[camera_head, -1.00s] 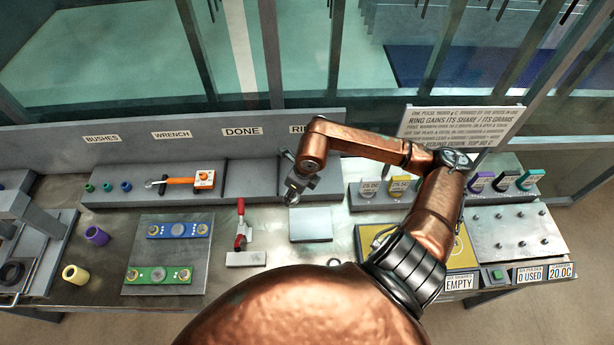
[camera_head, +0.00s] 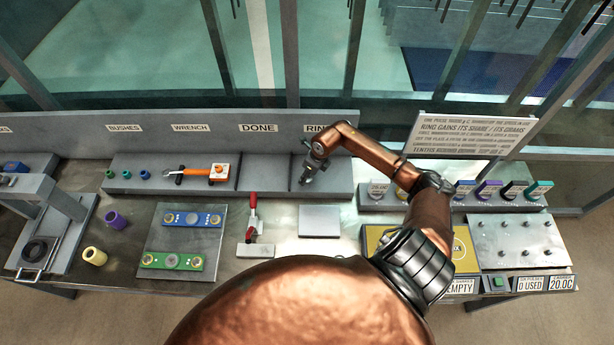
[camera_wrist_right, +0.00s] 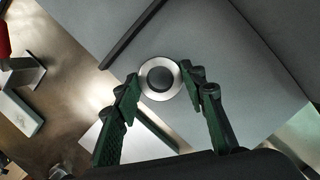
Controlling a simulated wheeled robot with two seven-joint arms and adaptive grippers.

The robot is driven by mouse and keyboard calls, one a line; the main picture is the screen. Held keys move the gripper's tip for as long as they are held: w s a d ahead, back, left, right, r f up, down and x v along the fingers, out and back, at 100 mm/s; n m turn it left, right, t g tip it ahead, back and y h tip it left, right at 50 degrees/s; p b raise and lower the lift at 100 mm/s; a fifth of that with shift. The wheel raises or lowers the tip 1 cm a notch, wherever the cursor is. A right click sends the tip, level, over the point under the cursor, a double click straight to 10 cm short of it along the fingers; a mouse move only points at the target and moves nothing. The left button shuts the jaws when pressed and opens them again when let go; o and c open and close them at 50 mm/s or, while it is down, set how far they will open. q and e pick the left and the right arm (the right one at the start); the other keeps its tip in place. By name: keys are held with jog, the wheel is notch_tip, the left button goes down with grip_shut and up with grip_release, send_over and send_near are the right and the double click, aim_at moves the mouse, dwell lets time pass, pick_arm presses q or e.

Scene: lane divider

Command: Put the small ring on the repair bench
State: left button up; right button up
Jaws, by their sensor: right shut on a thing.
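The small ring (camera_wrist_right: 160,97) is a silver ring with a dark centre in the right wrist view. It sits between the two green fingertips of my right gripper (camera_wrist_right: 159,75), which is shut on it. In the head view my right gripper (camera_head: 307,174) is at the grey bay under the partly hidden "RIN…" label; the ring is too small to make out there. The long metal repair bench (camera_head: 285,218) spans the head view below it. My left gripper is not in view.
A red-handled clamp (camera_head: 253,215) and a pale square plate (camera_head: 319,221) stand in front of the bay. An orange wrench (camera_head: 205,173) lies in the bay to the left. Blue (camera_head: 192,218) and green (camera_head: 172,261) boards lie at left. Weights line the right shelf.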

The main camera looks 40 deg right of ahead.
jog(key=shift+f, duration=0.75)
jog(key=shift+f, duration=0.1)
jog(key=shift+f, duration=0.15)
jog(key=o, duration=1.3)
jog(key=shift+c, duration=0.2)
jog(key=shift+r, duration=0.45)
jog(key=b+v, duration=0.1)
jog(key=v, duration=1)
jog(key=shift+s+r+b, duration=0.2)
jog(key=shift+r+b, duration=0.05)
jog(key=shift+b, duration=0.1)
